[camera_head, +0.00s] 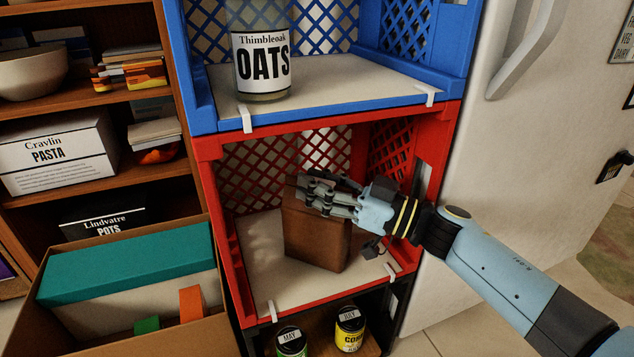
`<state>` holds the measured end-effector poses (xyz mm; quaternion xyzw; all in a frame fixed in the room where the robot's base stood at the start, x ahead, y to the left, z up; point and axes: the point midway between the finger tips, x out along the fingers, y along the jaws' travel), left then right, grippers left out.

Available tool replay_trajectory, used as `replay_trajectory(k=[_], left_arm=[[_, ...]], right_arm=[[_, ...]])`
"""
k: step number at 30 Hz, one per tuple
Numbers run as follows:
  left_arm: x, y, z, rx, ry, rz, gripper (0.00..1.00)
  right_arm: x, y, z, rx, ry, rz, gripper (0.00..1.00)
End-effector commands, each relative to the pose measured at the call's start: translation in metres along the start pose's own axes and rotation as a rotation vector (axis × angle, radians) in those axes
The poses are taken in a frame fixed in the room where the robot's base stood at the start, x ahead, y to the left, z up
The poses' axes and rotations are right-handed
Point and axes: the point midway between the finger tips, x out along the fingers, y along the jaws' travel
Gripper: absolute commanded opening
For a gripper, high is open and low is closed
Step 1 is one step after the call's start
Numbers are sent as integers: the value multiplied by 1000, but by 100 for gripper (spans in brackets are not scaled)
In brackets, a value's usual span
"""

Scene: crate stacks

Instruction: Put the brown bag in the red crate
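The brown bag (316,240) is inside the red crate (233,265), upright or slightly tilted, over its pale floor. Its base looks close to that floor; I cannot tell whether it rests fully. My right gripper (318,197) reaches in from the right, with its fingers at the bag's top edge, covering part of it. The fingers lie close together across the top; whether they pinch the bag is not clear. My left gripper is not in view.
A blue crate (340,110) sits on top, holding an oats jar (262,60). Below are cans (350,330) in a dark crate. A fridge (490,150) stands close on the right. A cardboard box (190,345) and wooden shelves (105,188) are on the left.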

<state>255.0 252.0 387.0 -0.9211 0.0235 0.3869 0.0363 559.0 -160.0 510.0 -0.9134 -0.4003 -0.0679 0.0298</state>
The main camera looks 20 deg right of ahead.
Motion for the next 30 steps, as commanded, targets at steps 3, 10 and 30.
replay_trajectory(k=[3, 10, 30], left_arm=[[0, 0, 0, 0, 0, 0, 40], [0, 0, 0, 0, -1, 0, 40], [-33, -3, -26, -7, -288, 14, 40]], right_arm=[[0, 0, 0, 0, 0, 0, 41], [0, 0, 0, 0, 0, 0, 41], [-108, 0, -3, 0, -2, -1, 41]])
